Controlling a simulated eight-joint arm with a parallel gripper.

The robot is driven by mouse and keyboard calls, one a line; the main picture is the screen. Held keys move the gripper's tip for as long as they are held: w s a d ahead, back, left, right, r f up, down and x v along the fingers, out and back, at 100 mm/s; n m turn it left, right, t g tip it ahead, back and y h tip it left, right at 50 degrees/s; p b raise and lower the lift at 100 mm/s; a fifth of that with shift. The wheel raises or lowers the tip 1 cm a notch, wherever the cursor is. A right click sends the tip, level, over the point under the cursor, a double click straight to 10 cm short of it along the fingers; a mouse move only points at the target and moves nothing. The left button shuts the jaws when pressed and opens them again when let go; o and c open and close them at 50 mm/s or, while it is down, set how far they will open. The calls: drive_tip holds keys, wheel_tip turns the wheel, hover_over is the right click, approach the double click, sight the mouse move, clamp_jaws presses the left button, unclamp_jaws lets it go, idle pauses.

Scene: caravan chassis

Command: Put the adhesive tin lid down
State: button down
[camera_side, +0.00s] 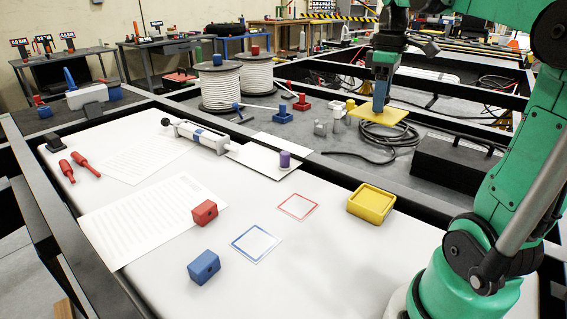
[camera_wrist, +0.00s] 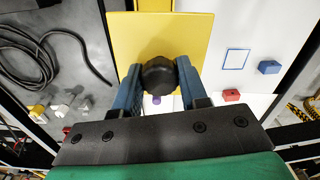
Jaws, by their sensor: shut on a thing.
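The adhesive tin lid (camera_side: 383,114) is a flat yellow square plate with a dark round knob (camera_wrist: 160,76). My gripper (camera_side: 382,97) is shut on this knob, its blue fingers on either side of it in the wrist view (camera_wrist: 157,70). The lid hangs about level below the fingers and appears clear of any surface. The yellow tin (camera_side: 371,204) stands uncovered on the white worktop, nearer the side camera than the lid. In the wrist view the lid's plate (camera_wrist: 195,38) hides much of what lies below.
A black cable coil (camera_side: 388,137) and a black box (camera_side: 461,169) lie on the grey deck. The white worktop (camera_side: 330,270) holds red (camera_side: 204,212) and blue (camera_side: 204,267) blocks, square outlines and a purple cylinder (camera_side: 285,159). Bare worktop surrounds the tin.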

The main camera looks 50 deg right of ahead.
drive_tip(key=w+a+f, duration=0.3)
drive_tip(key=w+a, duration=0.5)
hover_over(243, 217)
wheel_tip(243, 217, down, 20)
drive_tip(key=shift+s+r, duration=0.1)
drive_tip(key=shift+r, duration=0.1)
drive_tip(key=shift+c, duration=2.4)
unclamp_jaws()
drive_tip(key=shift+f, duration=0.1)
